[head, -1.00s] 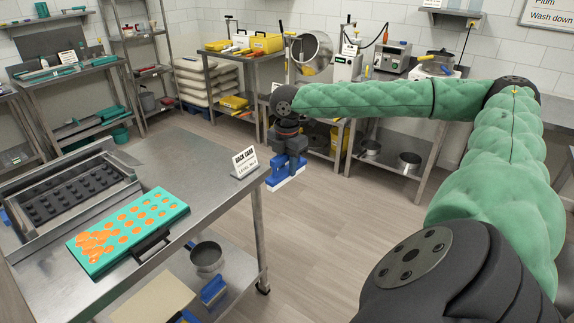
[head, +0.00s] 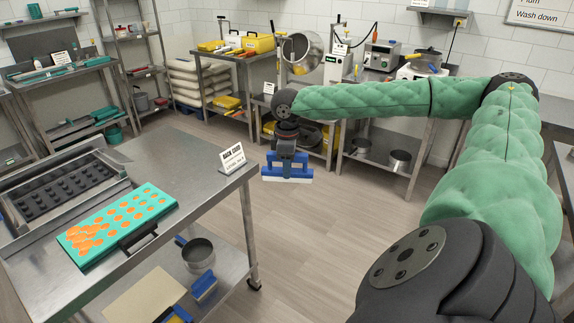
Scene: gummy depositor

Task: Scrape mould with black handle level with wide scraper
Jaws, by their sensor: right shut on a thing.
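The mould with the black handle (head: 111,232) is a teal tray lying on the steel table at the lower left. Orange filling sits in its cavities, and a smeared orange heap covers its left end. The black handle (head: 138,238) juts from its near right side. My right gripper (head: 287,160) is shut on the wide scraper (head: 287,174), which has a blue body and a pale lower edge. It hangs over the floor, beyond the table's right edge and well apart from the mould. My left gripper is not in view.
A steel frame with a dark studded plate (head: 65,191) lies behind the mould. A white rack card (head: 232,158) stands at the table's right corner. A pot (head: 198,253) and another blue scraper (head: 204,287) sit on the lower shelf. The floor to the right is open.

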